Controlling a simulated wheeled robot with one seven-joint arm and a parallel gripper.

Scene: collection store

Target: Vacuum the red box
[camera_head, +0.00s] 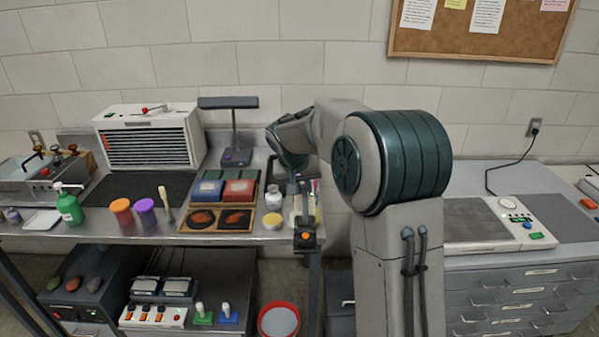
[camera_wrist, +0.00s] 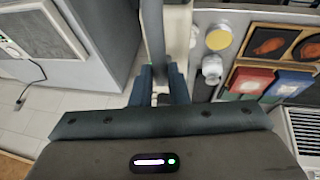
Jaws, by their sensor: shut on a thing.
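The red box (camera_head: 239,190) lies in the right compartment of a wooden tray on the left workbench, beside a blue box. It also shows in the wrist view (camera_wrist: 250,82), to the right of my fingers. My gripper (camera_head: 293,187) points down over the right end of the bench, to the right of the red box and apart from it. In the wrist view my gripper (camera_wrist: 160,92) has its two fingers shut on a long grey tool (camera_wrist: 153,38), perhaps a hand vacuum. My fingers and wrist hide much of it. A dark part with an orange button (camera_head: 305,239) shows below my gripper.
A white jar (camera_head: 273,199) and a yellow-lidded jar (camera_head: 272,222) stand between my gripper and the tray. The blue box (camera_head: 207,190) adjoins the red box. A second tray (camera_head: 188,228) lies in front. A drawer cabinet (camera_head: 520,290) stands right, past a gap.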

